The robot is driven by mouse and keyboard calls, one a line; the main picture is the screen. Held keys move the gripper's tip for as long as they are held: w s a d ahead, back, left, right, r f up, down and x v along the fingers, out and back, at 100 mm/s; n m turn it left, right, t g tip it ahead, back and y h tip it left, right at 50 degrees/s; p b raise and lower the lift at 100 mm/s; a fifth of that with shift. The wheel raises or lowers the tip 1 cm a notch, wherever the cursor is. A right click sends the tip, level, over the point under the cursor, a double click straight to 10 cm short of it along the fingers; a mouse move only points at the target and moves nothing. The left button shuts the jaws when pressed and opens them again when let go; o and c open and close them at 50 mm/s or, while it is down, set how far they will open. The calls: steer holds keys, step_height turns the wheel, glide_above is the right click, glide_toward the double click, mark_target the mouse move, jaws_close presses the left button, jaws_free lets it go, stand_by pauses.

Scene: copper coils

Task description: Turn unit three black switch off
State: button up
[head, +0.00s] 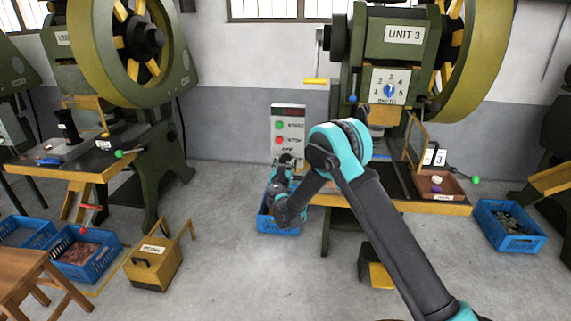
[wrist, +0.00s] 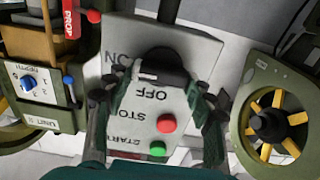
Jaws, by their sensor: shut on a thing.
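The control box (head: 289,118) with a green and a red button stands left of the press marked UNIT 3 (head: 404,34). In the wrist view its panel (wrist: 185,102) appears upside down, with STOP beside the red button and START beside the green one. The black switch (wrist: 165,66) is a round knob on that panel, between the ON and OFF labels, with a small white mark at its edge. My gripper (wrist: 166,78) is closed around the switch, one finger on each side. In the head view my gripper (head: 286,163) is at the box's lower part and hides the switch.
A blue dial (head: 389,91) sits on the press front. A brown tray (head: 456,187) lies on the press table to the right. Blue crates stand on the floor below my gripper (head: 266,224) and at the right (head: 509,241). Open floor lies in front.

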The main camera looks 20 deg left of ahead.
steer(key=n, duration=0.4)
steer(key=shift+a+n, duration=0.1)
steer(key=shift+n, duration=0.2)
steer(key=n, duration=0.4)
steer(key=shift+s+a+n, duration=0.1)
steer(key=shift+n, duration=0.2)
steer(key=n, duration=0.4)
steer(key=shift+f, duration=0.1)
steer(key=shift+a+n, duration=0.1)
steer(key=shift+n, duration=2.2)
steer(key=o, duration=1.2)
steer(key=shift+c, duration=0.2)
steer(key=v, duration=1.2)
